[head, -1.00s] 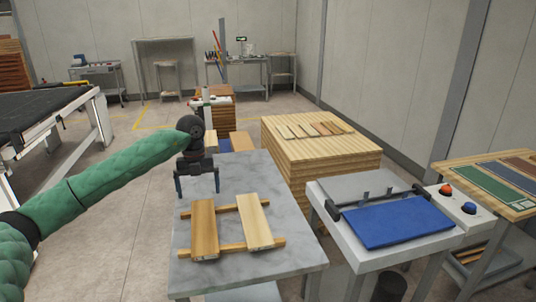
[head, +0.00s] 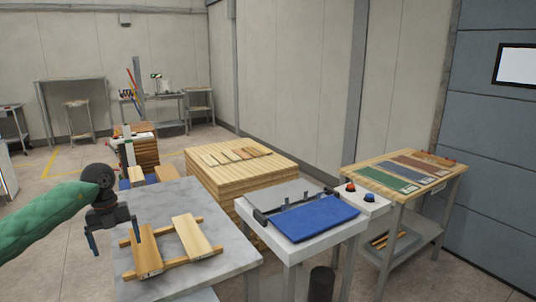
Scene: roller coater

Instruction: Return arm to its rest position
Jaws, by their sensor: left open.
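My left arm comes in from the left in a green quilted sleeve. My left gripper (head: 115,240) is open and empty, its two dark fingers pointing down at the left edge of the grey marble-topped table (head: 225,253). To its right on that table, two wooden boards lie across two wooden strips: a left board (head: 146,250) and a right board (head: 192,237). The gripper partly overlaps the left board's side in the view; I cannot tell whether it touches. My right gripper is not in view.
A white table with a blue panel (head: 305,218) and red and blue buttons stands right of the marble table. A wooden stack (head: 235,175) with sample strips is behind. A wooden-topped table (head: 400,175) with coloured panels stands at right. Open floor lies at left.

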